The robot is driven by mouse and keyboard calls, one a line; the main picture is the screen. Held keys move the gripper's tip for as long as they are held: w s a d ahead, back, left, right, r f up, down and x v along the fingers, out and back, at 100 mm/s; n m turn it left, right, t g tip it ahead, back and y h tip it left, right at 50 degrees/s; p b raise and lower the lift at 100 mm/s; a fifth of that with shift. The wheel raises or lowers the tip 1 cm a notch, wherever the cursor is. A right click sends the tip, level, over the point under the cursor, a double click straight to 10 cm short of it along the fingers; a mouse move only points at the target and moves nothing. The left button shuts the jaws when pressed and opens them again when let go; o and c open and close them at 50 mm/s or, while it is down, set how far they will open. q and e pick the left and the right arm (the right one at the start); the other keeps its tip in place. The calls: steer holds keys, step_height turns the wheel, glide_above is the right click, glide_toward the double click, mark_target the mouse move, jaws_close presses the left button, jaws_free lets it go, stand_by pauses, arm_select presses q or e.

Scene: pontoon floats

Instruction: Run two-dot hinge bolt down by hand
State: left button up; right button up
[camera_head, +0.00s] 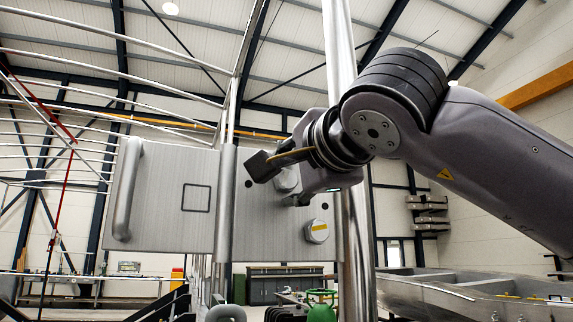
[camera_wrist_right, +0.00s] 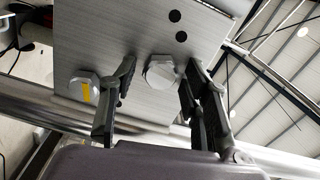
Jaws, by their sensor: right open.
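The hinge plate (camera_head: 270,235) is a brushed metal plate on an upright post. Two black dots (camera_wrist_right: 178,26) mark the plate in the right wrist view, beside a plain silver hex-headed bolt (camera_wrist_right: 160,72), the two-dot hinge bolt. In the head view this bolt (camera_head: 287,181) is partly hidden by my right gripper (camera_head: 279,181). The right gripper is open, and in its wrist view its fingers (camera_wrist_right: 161,68) stand on either side of the bolt head, apparently with gaps. Whether the head sits flush is unclear. My left gripper is out of view.
A second hex bolt (camera_head: 317,231) with a yellow stripe sits lower on the plate, near one dot. A square-marked panel (camera_head: 165,195) with a bar handle (camera_head: 127,190) adjoins at left. A thick metal post (camera_head: 357,250) stands close behind my right wrist.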

steer(key=n+p, duration=0.2)
steer(key=n, duration=0.1)
steer(key=n+p, duration=0.1)
steer(key=n, duration=0.1)
steer(key=shift+d+r, duration=0.15)
steer(key=shift+r, duration=0.2)
steer(key=shift+n+p, duration=0.35)
steer(key=shift+n, duration=0.55)
steer(key=shift+f+n, duration=0.25)
steer(key=shift+n, duration=0.55)
steer(key=n+p, duration=0.2)
steer(key=n, duration=0.1)
steer(key=n+p, duration=0.2)
steer(key=n, duration=0.1)
steer(key=n+p, duration=0.2)
steer(key=shift+r+n, duration=0.25)
steer(key=shift+n, duration=0.15)
steer(key=shift+s+f+n+p, duration=0.15)
steer(key=shift+n+p, duration=0.35)
steer(key=shift+n, duration=0.7)
steer(key=shift+f+n, duration=0.15)
steer(key=shift+n, duration=0.25)
steer(key=shift+c, duration=0.3)
